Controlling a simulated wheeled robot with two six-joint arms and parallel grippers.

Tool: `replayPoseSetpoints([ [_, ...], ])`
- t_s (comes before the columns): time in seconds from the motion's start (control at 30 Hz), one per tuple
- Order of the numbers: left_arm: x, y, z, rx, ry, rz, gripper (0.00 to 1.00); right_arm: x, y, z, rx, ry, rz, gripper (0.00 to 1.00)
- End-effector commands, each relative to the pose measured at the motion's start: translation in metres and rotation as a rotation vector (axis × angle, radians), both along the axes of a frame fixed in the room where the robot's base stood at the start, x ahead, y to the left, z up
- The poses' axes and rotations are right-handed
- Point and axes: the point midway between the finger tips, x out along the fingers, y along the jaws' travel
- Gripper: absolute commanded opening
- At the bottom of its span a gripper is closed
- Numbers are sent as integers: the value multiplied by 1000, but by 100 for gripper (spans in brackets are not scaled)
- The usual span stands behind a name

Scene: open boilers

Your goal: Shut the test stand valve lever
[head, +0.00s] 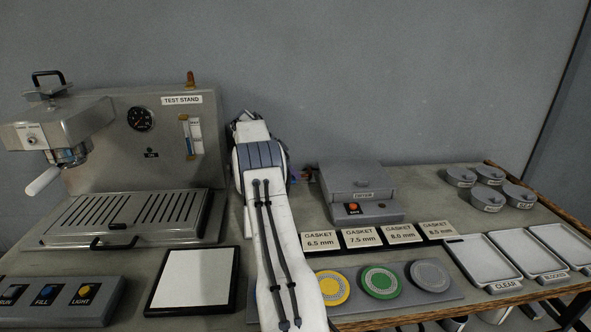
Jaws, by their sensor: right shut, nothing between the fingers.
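The grey metal test stand (105,160) stands at the back left, with a TEST STAND label and a round black gauge (140,119). A small orange-brown upright piece (190,78) on its top edge looks like the valve lever; it is too small to read its exact setting. My right arm rises from the bottom middle, and my right gripper (243,116) is at its far end, just right of the stand. The gripper is shut and empty, apart from the orange-brown piece and lower than it in the picture. Its fingertips are hard to make out. My left gripper is out of view.
A brewing head with a white handle (43,181) juts from the stand's left. A drip tray (130,218), button panel (60,301) and white pad (193,279) lie in front. Right of my arm are a grey tester box (357,188), gaskets, labelled trays and round tins.

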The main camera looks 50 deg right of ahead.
Motion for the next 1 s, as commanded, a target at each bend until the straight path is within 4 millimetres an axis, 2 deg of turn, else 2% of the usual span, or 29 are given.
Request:
replayPoseSetpoints([
  [0.73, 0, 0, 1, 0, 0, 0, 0, 5, 6, -2, 3, 0, 5, 0],
  [1.0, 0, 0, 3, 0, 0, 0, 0, 1, 0, -1, 3, 1, 7, 0],
])
